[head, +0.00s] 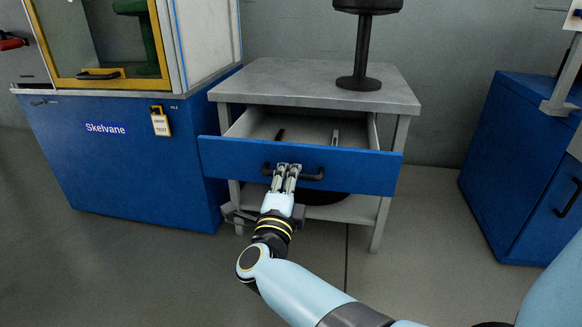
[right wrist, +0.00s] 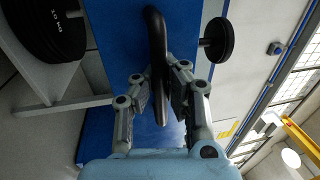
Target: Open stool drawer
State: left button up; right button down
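The stool drawer (head: 225,160) has a blue front and a dark bar handle (head: 312,175). It stands pulled out of a grey metal stand (head: 290,95), with its inside showing. Two small items, one dark and one light, lie inside. My right gripper (head: 285,175) is at the middle of the drawer front. In the right wrist view its fingers (right wrist: 160,88) lie on both sides of the handle (right wrist: 156,45) and close on it. My left gripper is not in view.
A black round-based post (head: 358,83) stands on the stand's top. A blue cabinet (head: 120,170) labelled Skelvane is at left, and another blue cabinet (head: 520,160) at right. Weight plates (right wrist: 45,30) show beneath the drawer. The floor before the stand is open.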

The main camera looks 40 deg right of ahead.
jog(key=shift+s+a+f, duration=0.15)
jog(key=shift+s+a, duration=0.05)
jog(key=c, duration=1.3)
grip_release()
jog(key=shift+c, duration=0.2)
jog(key=shift+w, duration=0.1)
